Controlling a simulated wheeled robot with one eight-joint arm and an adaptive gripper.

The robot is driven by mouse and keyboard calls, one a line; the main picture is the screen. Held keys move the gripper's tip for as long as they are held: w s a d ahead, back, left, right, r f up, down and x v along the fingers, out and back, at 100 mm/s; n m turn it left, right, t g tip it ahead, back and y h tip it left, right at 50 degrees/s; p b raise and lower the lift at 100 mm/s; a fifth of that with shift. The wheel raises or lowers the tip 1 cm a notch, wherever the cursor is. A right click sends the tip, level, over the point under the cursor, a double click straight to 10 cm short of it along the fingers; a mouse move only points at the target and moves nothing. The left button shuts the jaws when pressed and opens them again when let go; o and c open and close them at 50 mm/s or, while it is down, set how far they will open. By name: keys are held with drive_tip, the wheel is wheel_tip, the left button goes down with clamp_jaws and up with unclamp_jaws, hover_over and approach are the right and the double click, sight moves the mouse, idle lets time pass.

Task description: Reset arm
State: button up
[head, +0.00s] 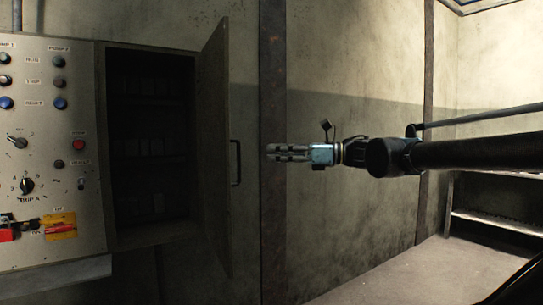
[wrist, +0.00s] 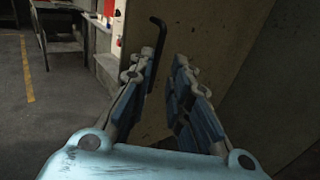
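My gripper (head: 268,152) points left in the head view, held in the air in front of the wall. It is just right of the black handle (head: 236,163) on the open cabinet door (head: 214,150), with a small visible gap between them. In the wrist view, my gripper (wrist: 164,58) shows two blue-and-grey fingers with a narrow gap between their tips. It is partly open and nothing shows between the fingers. The handle (wrist: 157,38) appears beyond the left fingertip there. My arm stretches in from the right, about level.
The control panel (head: 45,130) with knobs and buttons is at the left. The open cabinet (head: 150,140) beside it has a dark interior. A metal shelf (head: 490,215) stands at the right. In the wrist view, a table (wrist: 60,20) and yellow floor line (wrist: 28,70) show at left.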

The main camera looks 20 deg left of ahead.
drive_tip(key=shift+w+d, duration=0.1)
drive_tip(key=shift+d, duration=0.15)
